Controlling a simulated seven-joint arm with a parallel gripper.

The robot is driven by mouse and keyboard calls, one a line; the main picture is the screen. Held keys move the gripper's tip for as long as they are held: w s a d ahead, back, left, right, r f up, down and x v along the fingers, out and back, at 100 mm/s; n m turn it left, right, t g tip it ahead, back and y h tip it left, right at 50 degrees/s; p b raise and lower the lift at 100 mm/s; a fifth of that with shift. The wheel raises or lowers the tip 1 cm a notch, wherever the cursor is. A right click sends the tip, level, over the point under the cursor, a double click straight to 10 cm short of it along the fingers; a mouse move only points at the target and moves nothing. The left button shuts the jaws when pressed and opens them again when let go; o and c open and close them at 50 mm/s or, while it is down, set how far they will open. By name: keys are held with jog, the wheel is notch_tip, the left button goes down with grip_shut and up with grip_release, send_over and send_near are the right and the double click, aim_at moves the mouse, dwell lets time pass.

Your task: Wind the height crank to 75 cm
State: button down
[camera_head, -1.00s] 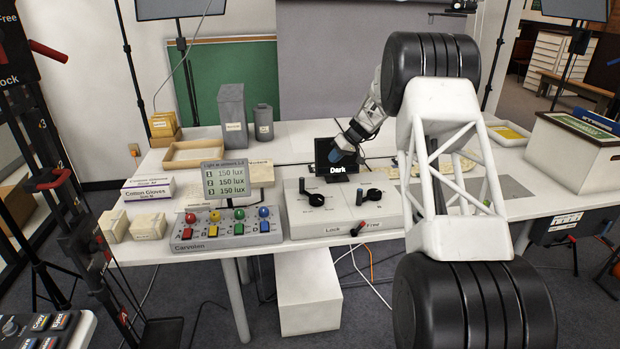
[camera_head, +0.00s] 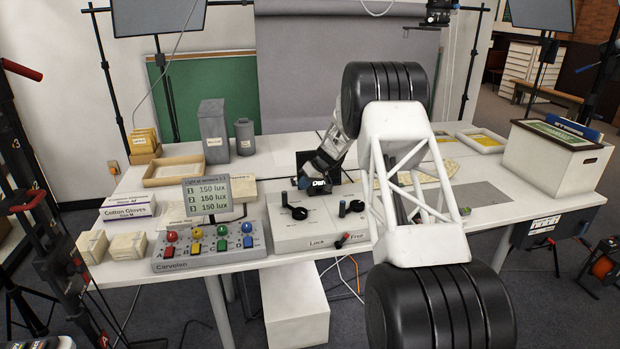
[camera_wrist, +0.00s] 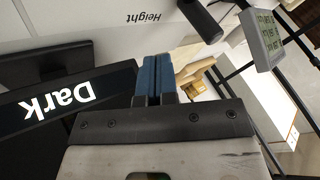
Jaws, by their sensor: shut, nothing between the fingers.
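A white control box (camera_head: 281,234) on the table carries two black cranks. The left crank (camera_head: 299,213) has an upright handle at its back left; the right crank (camera_head: 356,206) has its handle on the left. In the wrist view, a black crank handle (camera_wrist: 203,20) stands beyond my fingertips, near an upside-down "Height" label (camera_wrist: 143,18). My gripper (camera_head: 303,183) is shut and empty, its blue fingertips (camera_wrist: 155,80) together above the back of the box, apart from both cranks. It partly covers the small "Dark" display (camera_wrist: 62,97). No height reading is legible.
A red-tipped Lock/Free lever (camera_head: 339,243) is on the box's front. A lux meter (camera_head: 207,195) and a panel of coloured controls (camera_head: 209,256) stand to the left. A lidded archive box (camera_head: 545,160) stands on the right. My arm hides part of the table.

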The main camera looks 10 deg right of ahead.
jog(key=a, duration=0.1)
jog(key=a+f, duration=0.1)
jog(key=a, duration=0.1)
jog(key=shift+s+a+f, duration=0.3)
jog(key=shift+s+f, duration=0.05)
jog(key=shift+s, duration=0.05)
jog(key=shift+s+a, duration=0.25)
jog(key=shift+a, duration=0.4)
jog(key=shift+a, duration=0.1)
jog(key=shift+s+a+n+g, duration=0.35)
jog(key=shift+a+n+g, duration=0.15)
jog(key=shift+a+n, duration=0.25)
